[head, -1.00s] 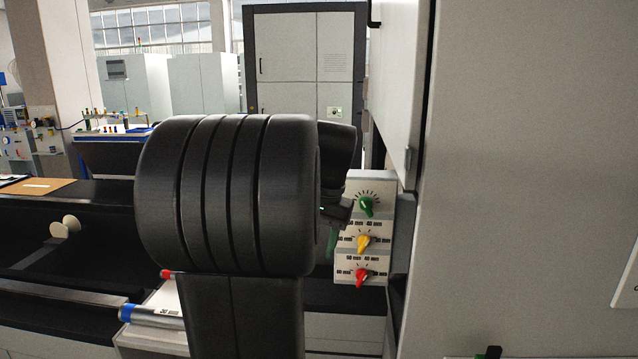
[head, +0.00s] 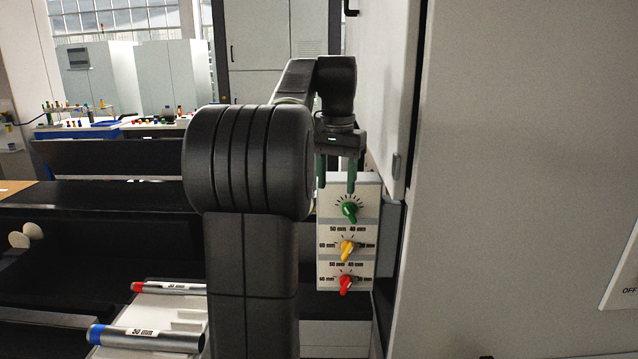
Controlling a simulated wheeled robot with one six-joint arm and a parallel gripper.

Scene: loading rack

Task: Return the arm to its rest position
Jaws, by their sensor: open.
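My gripper (head: 338,182) hangs from my raised arm near the middle of the head view. Its two green-tipped fingers point down and are apart, with nothing seen between them. It shows just above and in front of the panel (head: 327,232) with three knobs. The green knob (head: 349,211) is at the top, right below the fingers in the picture. The yellow knob (head: 347,249) and the red knob (head: 345,284) are below it. Whether the fingers touch the panel cannot be told, but they appear clear of the green knob.
A silver cylinder with a blue end (head: 150,339) and one with a red end (head: 168,288) lie on a white rack at lower left. A large grey cabinet wall (head: 520,150) stands close on the right. A workbench with small coloured items (head: 90,128) is farther back left.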

